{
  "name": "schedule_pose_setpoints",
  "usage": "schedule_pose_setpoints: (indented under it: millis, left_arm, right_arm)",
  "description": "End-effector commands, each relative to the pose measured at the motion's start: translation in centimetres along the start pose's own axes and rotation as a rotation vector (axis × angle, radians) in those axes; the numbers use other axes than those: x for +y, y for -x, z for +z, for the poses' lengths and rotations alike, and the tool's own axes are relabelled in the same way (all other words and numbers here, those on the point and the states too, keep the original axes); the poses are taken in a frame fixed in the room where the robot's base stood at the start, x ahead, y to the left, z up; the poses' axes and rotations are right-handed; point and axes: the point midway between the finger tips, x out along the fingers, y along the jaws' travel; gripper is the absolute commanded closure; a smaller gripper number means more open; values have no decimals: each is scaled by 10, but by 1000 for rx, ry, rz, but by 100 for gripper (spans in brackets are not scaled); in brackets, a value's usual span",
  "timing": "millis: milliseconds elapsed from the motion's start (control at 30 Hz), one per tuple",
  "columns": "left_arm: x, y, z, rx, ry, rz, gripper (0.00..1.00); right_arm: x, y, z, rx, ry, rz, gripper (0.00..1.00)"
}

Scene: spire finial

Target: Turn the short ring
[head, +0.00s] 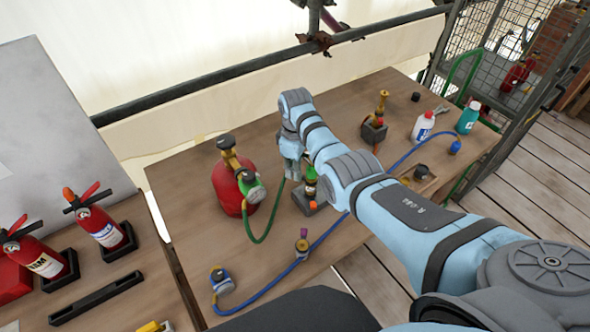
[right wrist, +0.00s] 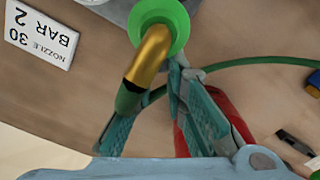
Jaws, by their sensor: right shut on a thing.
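A small torch (head: 310,186) with green and red parts stands in a dark grey holder on the wooden table. In the right wrist view it shows as a bent brass tube (right wrist: 152,52) with a wide green ring (right wrist: 166,14) and a green end (right wrist: 128,100). My right gripper (head: 294,170) reaches down beside it from above. In the right wrist view its teal fingers (right wrist: 163,82) lie around the torch, shut on it. The exact contact is hidden, and I cannot tell which ring is the short one. My left gripper is out of view.
A red gas cylinder (head: 228,188) with a green hose (head: 264,232) stands just left. A blue hose (head: 318,243) crosses the table. A brass torch (head: 376,124), bottles (head: 422,127) and a nozzle sign (right wrist: 42,32) are nearby. Extinguishers (head: 100,225) stand at the left.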

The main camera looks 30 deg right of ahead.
Motion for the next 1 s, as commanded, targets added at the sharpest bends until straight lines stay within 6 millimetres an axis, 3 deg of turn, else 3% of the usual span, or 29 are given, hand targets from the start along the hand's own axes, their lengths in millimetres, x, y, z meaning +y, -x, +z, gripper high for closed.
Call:
schedule_pose_setpoints:
  millis: [1000]
  left_arm:
    - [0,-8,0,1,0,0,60]
  right_arm:
    - [40,0,19,1,-911,1,100]
